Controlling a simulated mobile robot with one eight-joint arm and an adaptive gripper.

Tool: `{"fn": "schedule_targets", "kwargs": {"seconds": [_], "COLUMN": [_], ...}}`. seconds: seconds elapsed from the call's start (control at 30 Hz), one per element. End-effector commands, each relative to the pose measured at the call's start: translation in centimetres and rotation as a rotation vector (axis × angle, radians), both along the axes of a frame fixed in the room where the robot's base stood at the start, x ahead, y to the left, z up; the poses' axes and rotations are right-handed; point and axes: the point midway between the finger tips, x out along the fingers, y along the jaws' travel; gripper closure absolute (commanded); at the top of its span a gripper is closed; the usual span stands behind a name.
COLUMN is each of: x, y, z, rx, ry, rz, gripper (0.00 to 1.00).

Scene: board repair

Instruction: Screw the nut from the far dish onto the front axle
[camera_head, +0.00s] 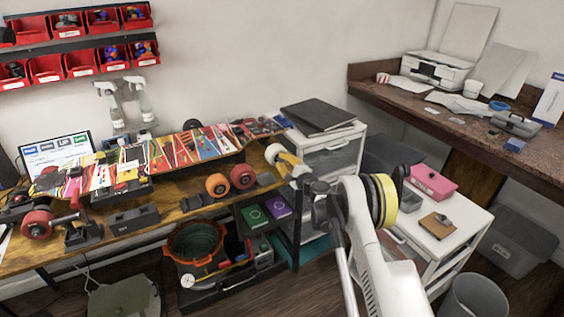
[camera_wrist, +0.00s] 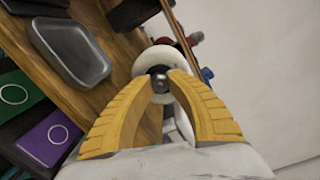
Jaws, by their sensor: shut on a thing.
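My gripper (camera_wrist: 160,76) has yellow ribbed fingers closed around a small dark nut (camera_wrist: 159,84), right in front of a white wheel (camera_wrist: 150,62). The nut lies in line with the wheel's centre; whether it is on the thread cannot be told. In the head view my gripper (camera_head: 285,161) is at the right end of the bench, by the white wheel (camera_head: 272,152). The axle is hidden behind the wheel and fingers. The skateboard deck (camera_head: 165,153), brightly patterned, spans the bench. A grey shallow dish (camera_wrist: 72,50) sits on the bench and looks empty.
Orange wheels (camera_head: 217,185) stand at the bench's front edge. A white drawer cabinet (camera_head: 330,155) is close to the right of my gripper. A pink box (camera_head: 433,183) lies on another white cabinet. A red-rimmed bucket (camera_head: 195,243) stands below the bench.

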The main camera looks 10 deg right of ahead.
Motion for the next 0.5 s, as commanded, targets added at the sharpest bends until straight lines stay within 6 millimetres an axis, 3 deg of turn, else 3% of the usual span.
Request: {"fn": "schedule_targets", "kwargs": {"seconds": [0.2, 0.5], "x": [0.02, 0.03], "y": [0.05, 0.05], "z": [0.01, 0.01], "rx": [0.236, 0.268], "ry": [0.077, 0.087], "rz": [0.001, 0.001], "gripper": [1.0, 1.0]}}
